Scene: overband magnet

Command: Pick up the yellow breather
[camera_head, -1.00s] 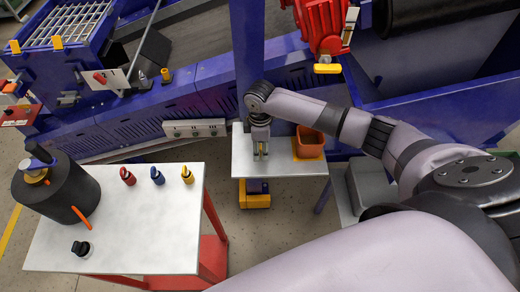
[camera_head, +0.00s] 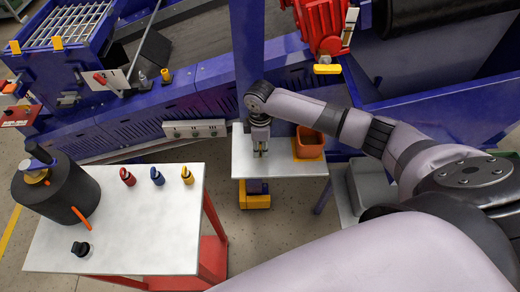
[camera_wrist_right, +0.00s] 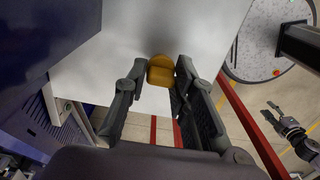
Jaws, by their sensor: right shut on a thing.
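The yellow breather (camera_wrist_right: 161,70) is a small rounded yellow piece between the fingertips of my right gripper (camera_wrist_right: 158,84) in the right wrist view. The right gripper is shut on it, with a finger at each side. In the head view, the right gripper (camera_head: 260,147) points down over the small white table (camera_head: 247,168), and the breather is mostly hidden by the fingers. I cannot tell whether it still touches the tabletop. A grey gripper, apparently my left one (camera_wrist_right: 274,112), shows small at the right of the wrist view; its jaw state is unclear.
An orange bin (camera_head: 310,141) stands close right of the gripper on the small table. A larger white table (camera_head: 130,225) at left holds a black cylinder (camera_head: 65,190) and red, blue and yellow small pieces. A blue post (camera_head: 247,45) rises behind the gripper.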

